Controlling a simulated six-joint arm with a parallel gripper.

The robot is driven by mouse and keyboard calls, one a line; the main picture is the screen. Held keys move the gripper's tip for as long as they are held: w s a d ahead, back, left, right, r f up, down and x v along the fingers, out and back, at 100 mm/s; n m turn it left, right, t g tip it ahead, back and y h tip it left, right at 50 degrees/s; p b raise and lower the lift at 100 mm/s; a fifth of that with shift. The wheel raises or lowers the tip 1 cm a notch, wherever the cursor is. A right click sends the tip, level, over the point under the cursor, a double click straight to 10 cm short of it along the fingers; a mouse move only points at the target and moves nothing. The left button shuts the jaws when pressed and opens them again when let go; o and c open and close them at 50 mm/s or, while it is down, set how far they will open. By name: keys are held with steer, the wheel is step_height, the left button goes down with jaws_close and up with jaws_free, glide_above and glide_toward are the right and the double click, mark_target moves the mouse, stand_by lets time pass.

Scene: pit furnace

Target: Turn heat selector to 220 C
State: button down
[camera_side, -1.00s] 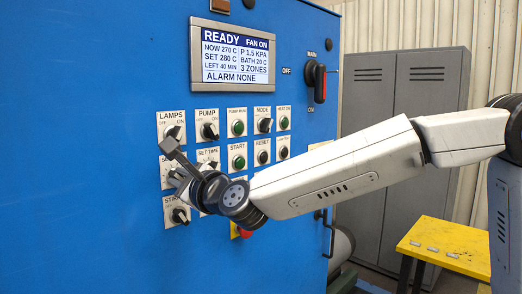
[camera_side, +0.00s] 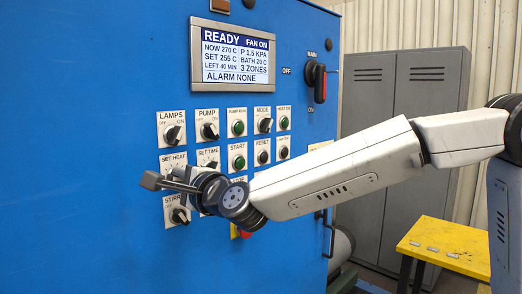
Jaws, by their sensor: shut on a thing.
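The heat selector sits under the SET HEAT label (camera_side: 174,158) on the blue cabinet's control panel. The selector's knob is hidden behind my gripper (camera_side: 170,183). My gripper is at that knob, shut on it, with its wrist turned so the gripper's bar lies nearly level in the picture. The display (camera_side: 234,57) reads READY, FAN ON, NOW 270 C, SET 255 C, LEFT 40 MIN and ALARM NONE.
The SET TIME knob (camera_side: 208,165) is close on the right. The LAMPS knob (camera_side: 173,133) is above and another knob (camera_side: 180,215) is below. Grey lockers (camera_side: 400,110) and a yellow table (camera_side: 444,246) stand to the right.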

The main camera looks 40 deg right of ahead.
steer(key=n, duration=0.6)
steer(key=shift+f, duration=0.15)
stand_by(0.3)
steer(key=c, duration=0.6)
jaws_free()
steer(key=shift+c, duration=0.2)
steer(key=shift+s, duration=0.1)
steer(key=s, duration=0.7)
steer(key=shift+s, duration=0.3)
